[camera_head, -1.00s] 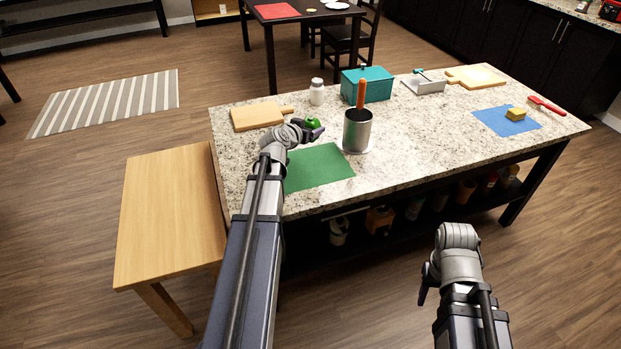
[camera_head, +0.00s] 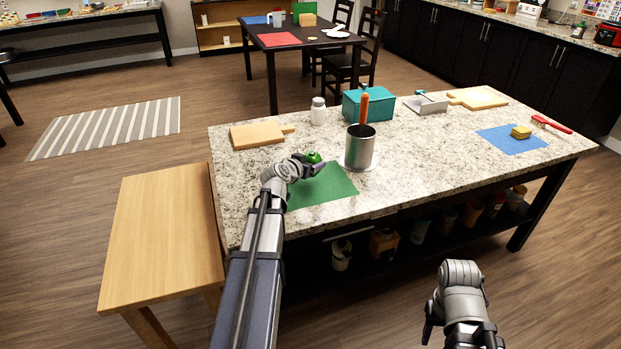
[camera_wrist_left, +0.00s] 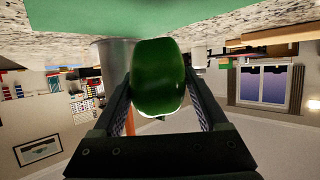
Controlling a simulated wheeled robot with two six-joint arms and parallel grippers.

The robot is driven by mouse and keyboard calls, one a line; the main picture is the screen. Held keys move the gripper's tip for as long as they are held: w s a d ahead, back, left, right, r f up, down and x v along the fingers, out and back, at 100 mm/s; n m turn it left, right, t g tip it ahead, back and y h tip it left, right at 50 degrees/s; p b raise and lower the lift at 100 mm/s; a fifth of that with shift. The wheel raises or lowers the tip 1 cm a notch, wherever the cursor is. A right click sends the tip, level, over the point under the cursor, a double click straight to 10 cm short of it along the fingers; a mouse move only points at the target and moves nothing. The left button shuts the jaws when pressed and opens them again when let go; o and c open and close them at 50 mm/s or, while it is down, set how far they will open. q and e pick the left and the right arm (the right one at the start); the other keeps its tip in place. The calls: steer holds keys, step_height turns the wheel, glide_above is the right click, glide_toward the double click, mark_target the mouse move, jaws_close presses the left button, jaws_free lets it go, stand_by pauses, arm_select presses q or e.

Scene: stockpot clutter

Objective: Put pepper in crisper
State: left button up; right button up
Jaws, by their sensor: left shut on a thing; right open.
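The green pepper (camera_head: 313,157) is held in my left gripper (camera_head: 310,165), over the far edge of the green mat (camera_head: 325,188) and left of the metal pot. In the left wrist view the pepper (camera_wrist_left: 158,75) sits between both fingers, and the gripper (camera_wrist_left: 160,105) is shut on it. A teal box (camera_head: 368,104) stands at the back of the counter; I cannot tell for sure that it is the crisper. My right gripper (camera_head: 430,322) is low in front of the counter, away from the objects, open and empty.
A metal pot (camera_head: 360,150) with an orange-handled tool stands right of the pepper. A cutting board (camera_head: 257,135) and white jar (camera_head: 318,112) are behind. A grey tray (camera_head: 425,105) is right of the teal box. The counter's (camera_head: 430,160) middle right is clear.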

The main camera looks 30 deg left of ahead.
arm_select(q)
step_height(320, 180, down, 4)
steer(key=b, duration=0.3)
steer(key=shift+r+b, duration=0.2)
steer(key=shift+b, duration=0.2)
steer(key=shift+f, duration=0.2)
steer(key=o, duration=1.4)
steer(key=shift+r, duration=0.1)
steer(key=shift+r, duration=0.1)
steer(key=shift+s+r, duration=0.2)
steer(key=shift+s, duration=0.05)
steer(key=p+v, duration=0.4)
steer(key=v, duration=0.7)
steer(key=shift+s+p, duration=0.25)
steer(key=shift+p, duration=0.1)
